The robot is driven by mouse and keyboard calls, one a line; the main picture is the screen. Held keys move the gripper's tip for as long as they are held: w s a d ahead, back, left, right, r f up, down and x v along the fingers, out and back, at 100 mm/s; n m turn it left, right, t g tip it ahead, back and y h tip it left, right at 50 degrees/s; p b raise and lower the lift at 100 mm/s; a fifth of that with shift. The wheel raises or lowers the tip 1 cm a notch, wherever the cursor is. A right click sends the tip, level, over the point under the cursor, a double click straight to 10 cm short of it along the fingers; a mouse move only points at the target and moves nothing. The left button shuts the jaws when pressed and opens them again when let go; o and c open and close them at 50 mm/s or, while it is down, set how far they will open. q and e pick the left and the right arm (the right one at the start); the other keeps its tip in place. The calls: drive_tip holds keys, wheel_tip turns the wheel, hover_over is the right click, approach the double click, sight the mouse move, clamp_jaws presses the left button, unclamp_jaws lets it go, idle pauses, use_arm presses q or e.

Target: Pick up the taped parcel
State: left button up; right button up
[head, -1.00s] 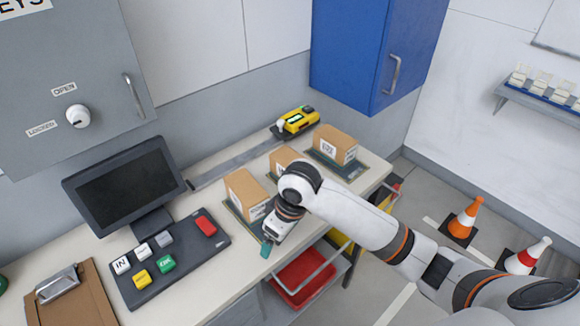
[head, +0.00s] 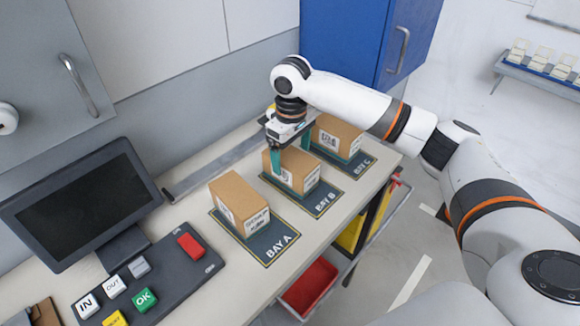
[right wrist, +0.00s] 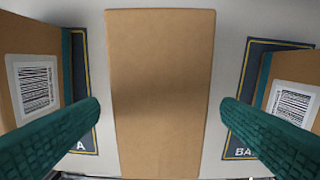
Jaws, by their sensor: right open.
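Three brown cardboard parcels stand in a row on dark bay mats. One is on BAY A (head: 238,200), one on BAY B (head: 298,172) and one on BAY C (head: 340,136). In the right wrist view the plain top of that parcel (right wrist: 160,70) lies between the open fingers, with gaps on both sides. Its lower sides are hidden there. My left gripper is not in view.
The neighbouring parcels stand close on both sides. A monitor (head: 85,205) and a keypad with coloured keys (head: 150,270) are at the left. A blue cabinet (head: 345,40) hangs behind. A red bin (head: 310,285) sits below the counter (head: 225,285).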

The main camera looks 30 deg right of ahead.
drive_tip(key=shift+f, duration=0.6)
drive_tip(key=shift+w+f, duration=0.1)
drive_tip(key=shift+f, duration=0.15)
wheel_tip(320, 180, down, 4)
drive_tip(key=shift+f+p, duration=0.1)
drive_tip(key=shift+p, duration=0.8)
drive_tip(key=shift+f, duration=0.55)
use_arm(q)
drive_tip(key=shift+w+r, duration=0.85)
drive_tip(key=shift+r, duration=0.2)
use_arm(e)
drive_tip(key=shift+c, duration=1.2)
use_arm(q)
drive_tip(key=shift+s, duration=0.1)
use_arm(e)
drive_tip(key=shift+w+r, duration=0.1)
drive_tip(key=c, duration=1.1)
